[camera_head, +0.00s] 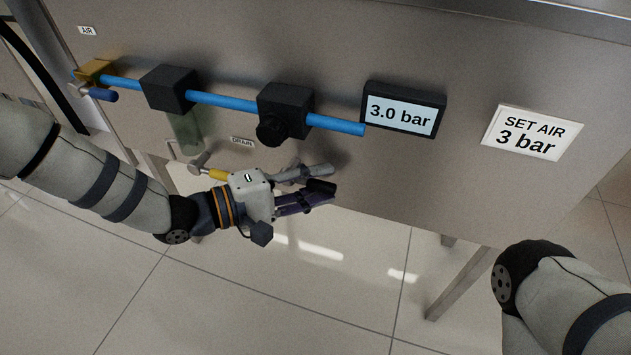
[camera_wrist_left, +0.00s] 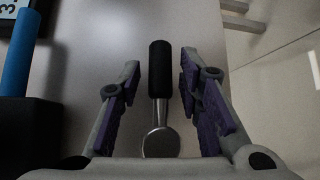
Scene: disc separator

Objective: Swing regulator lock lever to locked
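The lock lever has a black grip (camera_wrist_left: 160,68) and a round silver hub (camera_wrist_left: 161,143) in the left wrist view; its black end (camera_head: 321,187) also shows in the head view, below the regulator. My left gripper (camera_head: 312,184) is open, with its purple-padded fingers on either side of the lever and gaps visible on both sides in the wrist view. The regulator (camera_head: 286,110) is a black block with a round black knob on the blue pipe. Only part of my right arm shows at lower right; its gripper is out of view.
A display (camera_head: 403,110) reads 3.0 bar, beside a sign (camera_head: 531,132) saying SET AIR 3 bar. A filter block (camera_head: 169,89) with a bowl, a blue-handled air valve (camera_head: 99,94) and a yellow-handled drain valve (camera_head: 217,174) are on the left. Floor below is clear.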

